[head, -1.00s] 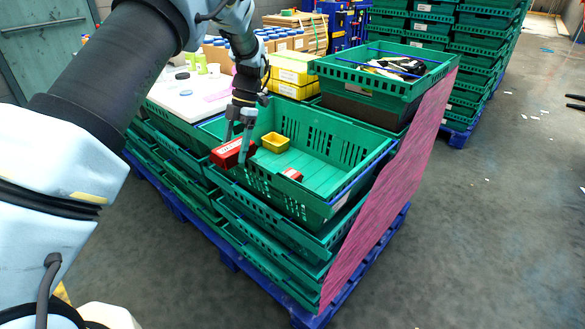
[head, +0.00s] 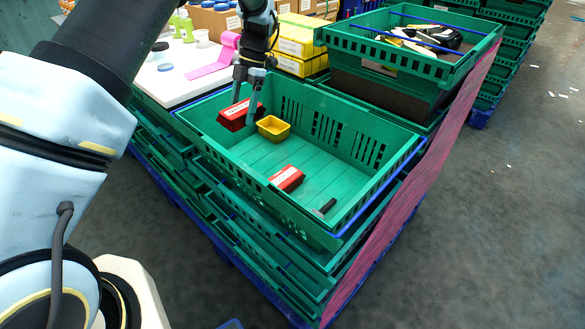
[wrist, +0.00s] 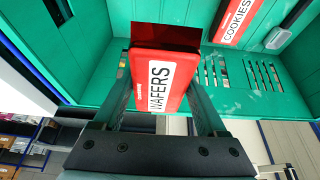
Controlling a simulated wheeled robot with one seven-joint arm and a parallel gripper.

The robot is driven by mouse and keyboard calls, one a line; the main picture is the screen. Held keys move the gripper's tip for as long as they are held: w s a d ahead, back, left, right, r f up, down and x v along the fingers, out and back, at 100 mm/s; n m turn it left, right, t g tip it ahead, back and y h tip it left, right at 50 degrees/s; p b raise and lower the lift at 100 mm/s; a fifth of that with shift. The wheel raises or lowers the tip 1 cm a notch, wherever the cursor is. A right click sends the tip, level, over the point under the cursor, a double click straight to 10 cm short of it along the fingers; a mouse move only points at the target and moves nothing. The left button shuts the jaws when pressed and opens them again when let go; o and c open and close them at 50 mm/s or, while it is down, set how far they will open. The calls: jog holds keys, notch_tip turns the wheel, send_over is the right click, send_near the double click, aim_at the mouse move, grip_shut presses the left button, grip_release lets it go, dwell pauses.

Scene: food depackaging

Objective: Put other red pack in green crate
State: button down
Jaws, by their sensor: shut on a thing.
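My gripper (head: 244,112) is shut on a red pack (head: 229,117), held at the left end of the open green crate (head: 310,216). In the wrist view the pack (wrist: 157,85) reads WAFERS and sits between my two fingers (wrist: 162,100). Whether its underside touches the crate floor cannot be told. Another red pack (head: 287,178) lies on the crate floor near the front side. It shows in the wrist view (wrist: 236,20) with the label COOKIES.
A yellow tub (head: 273,128) stands in the crate close to the held pack. A small dark object (head: 326,206) lies near the right end. A fuller green crate (head: 405,65) stands behind. The crate's middle floor is clear.

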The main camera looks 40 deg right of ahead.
jog(key=b, duration=0.5)
send_over(251, 164)
notch_tip(251, 164, down, 6)
notch_tip(251, 164, down, 11)
jog(key=shift+w+r+p, duration=0.1)
jog(key=shift+p, duration=0.5)
jog(key=shift+f, duration=0.25)
grip_release()
jog(key=shift+r, duration=0.1)
jog(key=shift+r, duration=0.1)
jog(key=b+v, duration=0.2)
jog(key=v, duration=1)
